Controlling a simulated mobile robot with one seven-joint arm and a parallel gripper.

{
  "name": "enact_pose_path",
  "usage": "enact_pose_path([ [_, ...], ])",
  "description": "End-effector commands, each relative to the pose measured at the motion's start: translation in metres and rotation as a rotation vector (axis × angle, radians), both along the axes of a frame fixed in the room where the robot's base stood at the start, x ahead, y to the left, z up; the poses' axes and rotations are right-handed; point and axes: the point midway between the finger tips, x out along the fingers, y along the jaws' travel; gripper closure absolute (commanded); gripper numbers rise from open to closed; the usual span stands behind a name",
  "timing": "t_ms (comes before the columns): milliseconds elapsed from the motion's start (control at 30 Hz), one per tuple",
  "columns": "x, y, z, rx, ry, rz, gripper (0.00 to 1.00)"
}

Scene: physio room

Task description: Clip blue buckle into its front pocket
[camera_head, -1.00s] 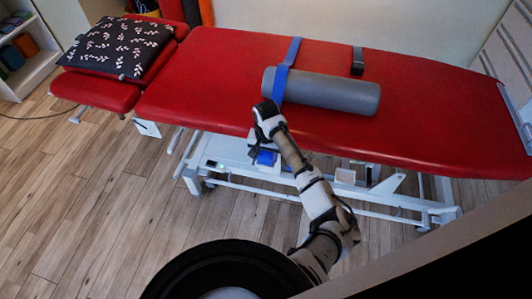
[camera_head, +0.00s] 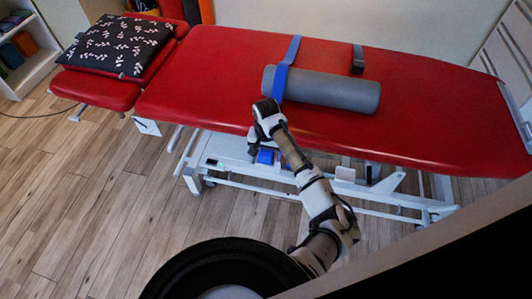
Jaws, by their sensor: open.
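A blue strap (camera_head: 289,52) runs over the red treatment table (camera_head: 420,110) and across the left part of a grey bolster (camera_head: 330,91). Below the table's front edge, a blue piece (camera_head: 265,156) shows beside my arm; I cannot tell whether it is the buckle or the strap's hanging end. My gripper (camera_head: 262,146) is at the table's front edge, near that blue piece. Its fingers are mostly hidden behind my wrist, and no held thing can be made out. The front pocket cannot be made out.
A patterned pillow (camera_head: 118,45) rests at the table's left end. The white table frame (camera_head: 330,195) stands under the top, close to my arm. The wooden floor (camera_head: 90,190) at left is clear.

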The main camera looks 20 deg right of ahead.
Motion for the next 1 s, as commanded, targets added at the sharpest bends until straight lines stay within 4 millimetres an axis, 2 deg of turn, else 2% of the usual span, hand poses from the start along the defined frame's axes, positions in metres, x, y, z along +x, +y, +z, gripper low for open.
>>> enact_pose_path([
  [167, 0.001, 0.000, 0.022, 0.000, -0.004, 0.001, 0.28],
  [600, 0.001, -0.001, 0.120, -0.004, -0.003, 0.000, 0.28],
  [767, 0.000, -0.001, 0.134, -0.002, -0.001, 0.000, 0.28],
  [1000, 0.000, 0.000, 0.136, 0.000, 0.000, 0.000, 0.28],
])
